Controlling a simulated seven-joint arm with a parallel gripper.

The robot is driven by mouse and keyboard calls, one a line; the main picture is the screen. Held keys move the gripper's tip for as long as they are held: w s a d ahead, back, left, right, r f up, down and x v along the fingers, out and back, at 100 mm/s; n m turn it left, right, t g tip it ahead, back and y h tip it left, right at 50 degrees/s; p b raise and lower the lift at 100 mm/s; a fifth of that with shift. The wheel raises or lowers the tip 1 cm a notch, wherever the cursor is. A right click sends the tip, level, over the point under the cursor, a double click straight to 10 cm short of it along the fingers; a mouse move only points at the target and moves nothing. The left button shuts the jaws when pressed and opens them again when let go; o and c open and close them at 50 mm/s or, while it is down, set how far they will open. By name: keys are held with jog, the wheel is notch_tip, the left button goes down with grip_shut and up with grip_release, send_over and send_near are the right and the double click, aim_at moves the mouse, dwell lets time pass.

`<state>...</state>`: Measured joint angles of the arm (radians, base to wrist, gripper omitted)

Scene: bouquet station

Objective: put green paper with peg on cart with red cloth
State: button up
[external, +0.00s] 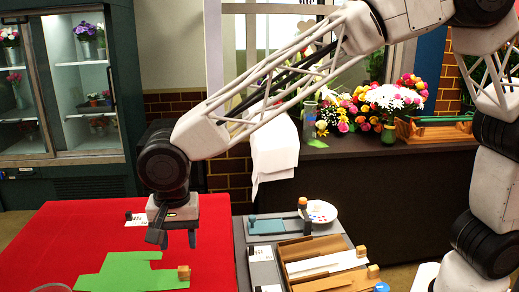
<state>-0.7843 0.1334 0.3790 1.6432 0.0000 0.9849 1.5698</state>
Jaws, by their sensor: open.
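The green paper (130,274) lies flat on the red cloth (62,232) at the lower left. A small wooden peg (184,272) sits on its right end. My gripper (174,240) points down above the red cloth, just behind the peg in the picture. Its two fingers are apart with nothing visible between them, and it is clear of the paper and peg. The cart under the cloth is hidden.
A grey surface (262,275) right of the cloth holds a wooden tray (345,281) with brown and white sheets, wooden pegs and a white palette (318,212). A white label (138,221) lies behind my gripper. Flowers (385,98) stand on a dark counter behind.

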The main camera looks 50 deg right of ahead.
jog(key=shift+r, duration=1.7)
jog(key=s+d+r+n, duration=0.1)
jog(key=d+r, duration=0.2)
jog(key=d, duration=0.8)
jog(key=s+d+r+n+t, duration=0.1)
jog(key=s+d+r+n, duration=0.15)
jog(key=d, duration=0.85)
jog(key=s+d+r, duration=0.1)
jog(key=d+r, duration=0.3)
jog(key=d, duration=0.7)
jog(key=s+d+f+n, duration=0.2)
jog(key=s+d, duration=0.9)
jog(key=d, duration=0.1)
jog(key=s+d+f+n+t, duration=0.1)
jog(key=s+d+n, duration=0.2)
jog(key=s+d, duration=0.8)
jog(key=shift+s+d+f+t, duration=0.3)
jog(key=shift+s+d+f, duration=0.1)
jog(key=shift+d, duration=0.1)
